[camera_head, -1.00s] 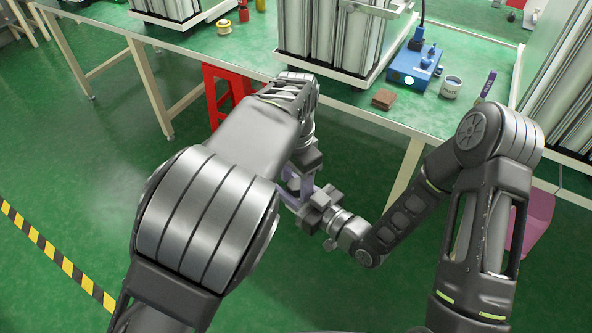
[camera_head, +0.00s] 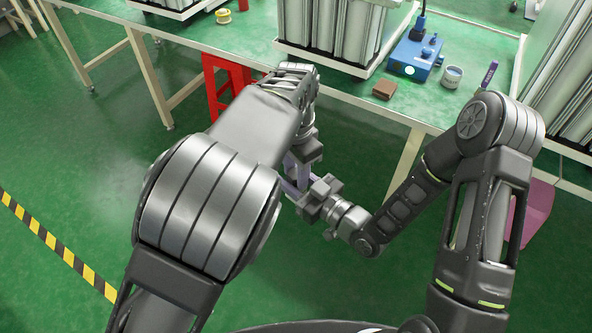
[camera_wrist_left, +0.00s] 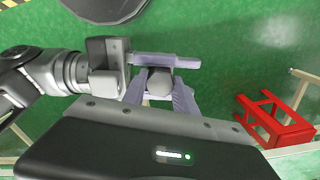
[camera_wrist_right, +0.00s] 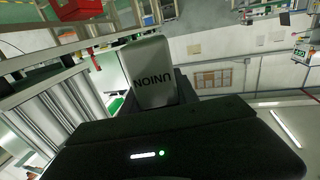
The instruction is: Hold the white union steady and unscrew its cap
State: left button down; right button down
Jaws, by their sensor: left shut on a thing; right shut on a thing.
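My left gripper (camera_wrist_left: 160,92) is shut on the union there. My right gripper (camera_wrist_left: 165,61) comes in from the left side of that view and is shut on the same assembly. In the head view both grippers meet at the middle, left (camera_head: 297,180) and right (camera_head: 308,196), and their arms hide the union.
A green-topped bench (camera_head: 250,55) stands beyond the arms. It carries sieve columns (camera_head: 330,30), a blue box (camera_head: 415,58), a white cup (camera_head: 452,77) and a brown block (camera_head: 384,90). A red stool (camera_head: 225,85) stands under the bench. Open floor lies at the left.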

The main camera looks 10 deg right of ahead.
pick_arm(q)
jog(key=n, duration=0.3)
jog(key=c, duration=1)
grip_release()
jog(key=shift+r, duration=0.1)
jog(key=shift+r, duration=2.2)
jog(key=shift+o, duration=0.2)
notch_tip(320, 180, up, 4)
jog(key=m, duration=0.3)
jog(key=shift+f, duration=0.25)
